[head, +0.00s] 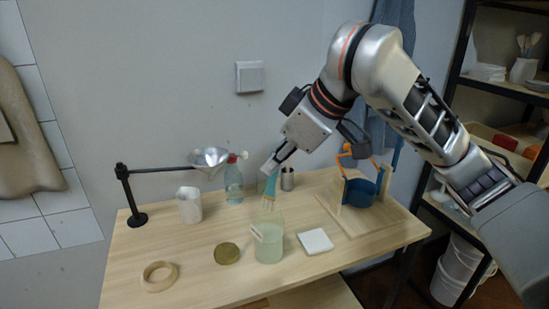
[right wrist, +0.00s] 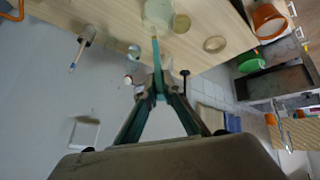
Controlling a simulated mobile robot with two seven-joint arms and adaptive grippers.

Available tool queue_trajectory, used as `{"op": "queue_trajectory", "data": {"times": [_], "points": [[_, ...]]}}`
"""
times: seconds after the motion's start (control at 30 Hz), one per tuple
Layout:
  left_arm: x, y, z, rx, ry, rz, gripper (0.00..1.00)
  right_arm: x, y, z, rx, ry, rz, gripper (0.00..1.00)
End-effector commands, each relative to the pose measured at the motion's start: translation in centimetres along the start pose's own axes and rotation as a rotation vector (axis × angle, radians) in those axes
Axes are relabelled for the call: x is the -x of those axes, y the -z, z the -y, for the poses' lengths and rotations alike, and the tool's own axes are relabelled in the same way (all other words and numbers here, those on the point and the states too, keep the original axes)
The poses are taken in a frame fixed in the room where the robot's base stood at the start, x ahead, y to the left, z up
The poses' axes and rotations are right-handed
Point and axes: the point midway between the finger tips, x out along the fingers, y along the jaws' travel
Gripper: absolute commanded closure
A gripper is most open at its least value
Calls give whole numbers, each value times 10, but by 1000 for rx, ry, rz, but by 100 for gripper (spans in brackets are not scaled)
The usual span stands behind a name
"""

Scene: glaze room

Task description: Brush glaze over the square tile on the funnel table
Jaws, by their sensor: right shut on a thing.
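My right gripper (head: 277,164) is shut on a brush (head: 270,185) with a teal handle, which also shows in the right wrist view (right wrist: 155,52). The brush points down, its tip close above the mouth of a glass jar of pale green glaze (head: 269,248). I cannot tell whether the tip is inside the rim. The jar also shows in the right wrist view (right wrist: 158,14). The white square tile (head: 316,241) lies flat on the wooden table (head: 205,270), just right of the jar. My left gripper is not in view.
A metal funnel (head: 210,158) hangs on a black stand (head: 137,219) at the left. A white jug (head: 189,205), a bottle (head: 234,183) and a metal cup (head: 287,179) stand behind. A round disc (head: 228,253) and a ring (head: 159,276) lie in front. A blue pot (head: 360,193) stands right.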

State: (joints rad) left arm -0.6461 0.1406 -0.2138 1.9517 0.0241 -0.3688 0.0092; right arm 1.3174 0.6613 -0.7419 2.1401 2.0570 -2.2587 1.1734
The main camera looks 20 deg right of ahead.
Motion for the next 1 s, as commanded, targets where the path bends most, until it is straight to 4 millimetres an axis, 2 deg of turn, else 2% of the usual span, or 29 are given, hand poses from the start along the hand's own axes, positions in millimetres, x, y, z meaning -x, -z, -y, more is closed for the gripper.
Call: {"op": "queue_trajectory", "data": {"times": [0.7, 1.0], "points": [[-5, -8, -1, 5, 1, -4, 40, -51, -36, 14, 0, 1, 2, 100], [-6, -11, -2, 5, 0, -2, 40, -61, -43, 17, 1, 0, 0, 100]]}}
